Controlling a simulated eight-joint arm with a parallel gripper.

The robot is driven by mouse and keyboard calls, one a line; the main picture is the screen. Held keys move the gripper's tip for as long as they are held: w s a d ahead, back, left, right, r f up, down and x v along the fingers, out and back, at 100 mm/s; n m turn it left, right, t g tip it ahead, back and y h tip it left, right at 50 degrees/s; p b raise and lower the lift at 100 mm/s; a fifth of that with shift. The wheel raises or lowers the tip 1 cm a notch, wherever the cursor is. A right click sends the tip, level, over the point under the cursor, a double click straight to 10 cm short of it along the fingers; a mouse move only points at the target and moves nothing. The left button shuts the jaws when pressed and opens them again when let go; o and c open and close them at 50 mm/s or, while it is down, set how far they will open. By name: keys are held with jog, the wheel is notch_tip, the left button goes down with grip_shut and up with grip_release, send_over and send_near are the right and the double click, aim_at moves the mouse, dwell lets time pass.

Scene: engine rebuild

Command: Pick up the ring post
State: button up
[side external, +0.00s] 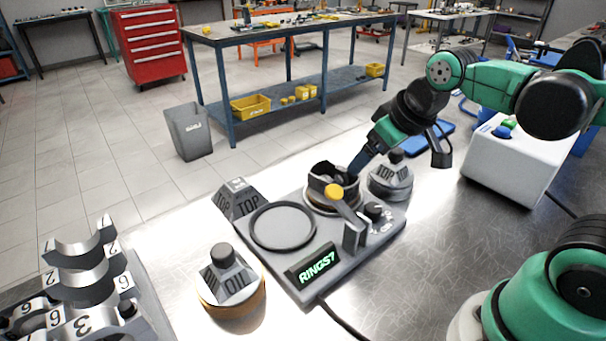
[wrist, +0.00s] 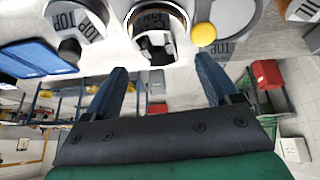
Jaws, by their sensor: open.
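Three marked posts stand around a grey fixture; I cannot tell which is the ring post. One round post marked OIL (side external: 232,284) has a black knob and a gold ring round its base. A round TOP post (side external: 391,183) with a black knob stands behind the fixture; it also shows in the wrist view (wrist: 88,22). A grey TOP block (side external: 240,203) stands left. My gripper (side external: 358,168) is at the fixture's cup (side external: 318,207), beside the TOP post. In the wrist view my gripper (wrist: 160,78) has its blue fingers apart, with nothing between them.
The fixture carries a flat dark ring (side external: 254,233), a yellow-knobbed lever (side external: 334,191) and a RINGS display (side external: 312,264). Dark parts sit inside the cup. Numbered bearing caps (side external: 82,272) stand at front left. A white box (side external: 510,160) stands right. Bare metal table lies front right.

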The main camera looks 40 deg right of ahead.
jog(key=w+d+n+g, duration=0.1)
jog(key=w+d+g, duration=0.2)
jog(key=d, duration=0.5)
jog(key=n+g, duration=0.1)
jog(key=g, duration=0.2)
send_over(397, 150)
notch_tip(397, 150, down, 2)
jog(key=shift+f+y, duration=0.1)
jog(key=shift+y, duration=0.2)
jog(key=shift+d+f, duration=0.1)
jog(key=shift+f, duration=2.8)
grip_shut()
